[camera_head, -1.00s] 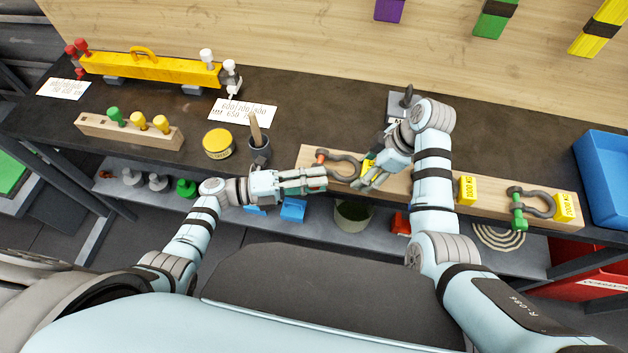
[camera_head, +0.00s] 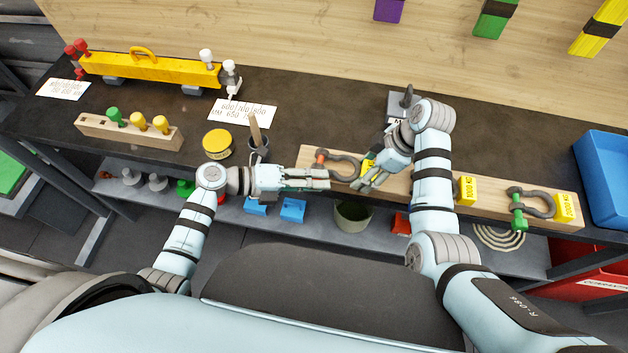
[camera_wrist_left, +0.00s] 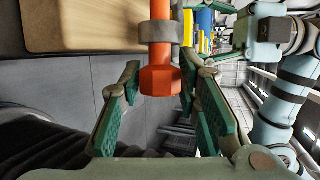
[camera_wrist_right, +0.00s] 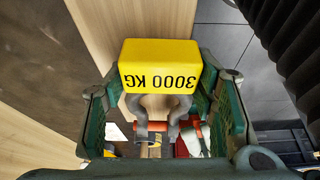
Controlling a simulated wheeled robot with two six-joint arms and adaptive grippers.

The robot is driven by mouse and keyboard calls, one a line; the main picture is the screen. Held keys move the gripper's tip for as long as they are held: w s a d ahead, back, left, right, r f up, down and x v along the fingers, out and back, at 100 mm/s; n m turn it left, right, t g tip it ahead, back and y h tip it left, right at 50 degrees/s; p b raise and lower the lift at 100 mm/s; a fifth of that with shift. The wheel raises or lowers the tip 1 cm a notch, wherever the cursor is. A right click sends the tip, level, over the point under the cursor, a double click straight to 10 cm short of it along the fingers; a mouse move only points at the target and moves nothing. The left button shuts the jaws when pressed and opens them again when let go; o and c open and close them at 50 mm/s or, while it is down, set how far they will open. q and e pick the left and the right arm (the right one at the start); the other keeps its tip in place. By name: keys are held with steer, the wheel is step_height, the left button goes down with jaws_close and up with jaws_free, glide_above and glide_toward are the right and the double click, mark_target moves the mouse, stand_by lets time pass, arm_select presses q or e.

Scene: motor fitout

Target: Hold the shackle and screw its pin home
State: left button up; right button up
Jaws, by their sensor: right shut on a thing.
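The grey shackle (camera_head: 345,161) lies at the left end of the wooden board, with an orange pin (camera_head: 320,157) at its left and a yellow 3000 KG block (camera_wrist_right: 160,66) at its bow. My right gripper (camera_head: 366,184) is shut on the yellow block; in the right wrist view its fingers flank the block and the grey bow shows beyond it. My left gripper (camera_head: 328,179) is open near the pin. In the left wrist view, the orange hexagonal pin head (camera_wrist_left: 160,80) sits between its spread fingers, with gaps on both sides. The pin's thread is hidden.
The wooden board (camera_head: 408,187) also carries a 1000 KG yellow block (camera_head: 466,190) and a green-pinned 2000 KG shackle (camera_head: 536,201). A blue bin (camera_head: 605,180) is at right.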

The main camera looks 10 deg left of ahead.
arm_select(q)
steer(key=shift+o, duration=1.2)
arm_select(e)
steer(key=shift+a, duration=0.1)
arm_select(q)
steer(key=v, duration=1.2)
arm_select(e)
steer(key=o, duration=1.4)
steer(key=shift+c, duration=0.2)
arm_select(q)
steer(key=shift+s, duration=0.1)
arm_select(e)
steer(key=shift+s, duration=0.1)
